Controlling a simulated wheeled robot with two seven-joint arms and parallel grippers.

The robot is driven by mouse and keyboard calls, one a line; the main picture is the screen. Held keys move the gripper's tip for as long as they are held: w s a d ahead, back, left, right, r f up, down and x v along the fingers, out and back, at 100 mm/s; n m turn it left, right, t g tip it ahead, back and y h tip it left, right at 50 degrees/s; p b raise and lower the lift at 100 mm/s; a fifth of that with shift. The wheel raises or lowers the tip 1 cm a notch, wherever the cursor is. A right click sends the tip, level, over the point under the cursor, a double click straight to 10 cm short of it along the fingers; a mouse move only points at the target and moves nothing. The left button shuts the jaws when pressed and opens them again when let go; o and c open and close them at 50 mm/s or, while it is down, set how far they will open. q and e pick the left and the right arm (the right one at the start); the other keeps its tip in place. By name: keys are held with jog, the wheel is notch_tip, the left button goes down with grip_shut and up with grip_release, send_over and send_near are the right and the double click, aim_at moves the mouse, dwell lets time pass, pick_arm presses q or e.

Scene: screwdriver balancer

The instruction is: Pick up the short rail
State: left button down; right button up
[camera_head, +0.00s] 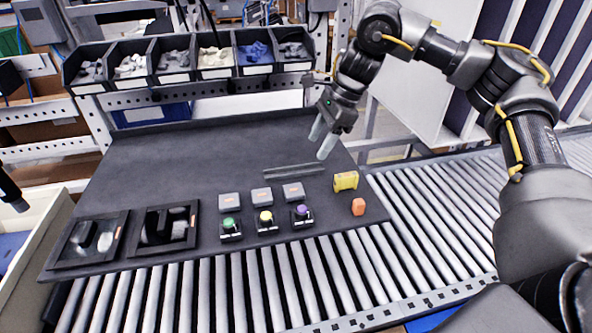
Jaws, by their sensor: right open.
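Two thin dark grey rails lie side by side on the dark work mat (150,175), right of its middle. The rear one (287,167) looks like the short rail, and the front one (296,174) looks slightly longer. My right gripper (321,139) is open and empty, with its pale fingers pointing down. It is above and behind the right ends of the rails, apart from them. My left gripper is not in view.
Grey blocks (261,195) and coloured buttons (265,218) stand in front of the rails. A yellow part (345,181) and an orange part (358,206) lie to the right. Black trays (120,238) lie front left. Parts bins (153,60) hang behind.

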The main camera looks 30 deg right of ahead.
aim_at(295, 170)
jog(key=w+f, duration=0.1)
jog(key=w+a+f, duration=0.1)
jog(key=f, duration=0.1)
jog(key=w+a+f, duration=0.1)
jog(key=shift+w+f, duration=0.15)
jog(key=shift+w, duration=0.05)
jog(key=shift+w+f, duration=0.25)
jog(key=shift+w, duration=0.15)
jog(key=shift+s+r+p, duration=0.1)
jog(key=shift+s+p, duration=0.4)
jog(key=shift+p, duration=0.15)
jog(key=shift+w+a+f+p, duration=0.2)
jog(key=shift+a+f+p, duration=0.45)
jog(key=shift+f+p, duration=0.2)
jog(key=shift+w+a+f, duration=0.25)
jog(key=shift+w+f, duration=0.05)
jog(key=shift+f, duration=0.3)
jog(key=shift+w+a+f, duration=0.2)
jog(key=shift+w+f, duration=0.05)
jog(key=shift+f, duration=0.45)
jog(key=shift+s+d, duration=0.15)
jog(key=shift+s, duration=0.15)
jog(key=shift+w, duration=0.15)
jog(key=c, duration=0.9)
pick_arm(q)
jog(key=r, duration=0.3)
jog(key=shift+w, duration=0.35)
pick_arm(e)
jog(key=shift+c, duration=1.4)
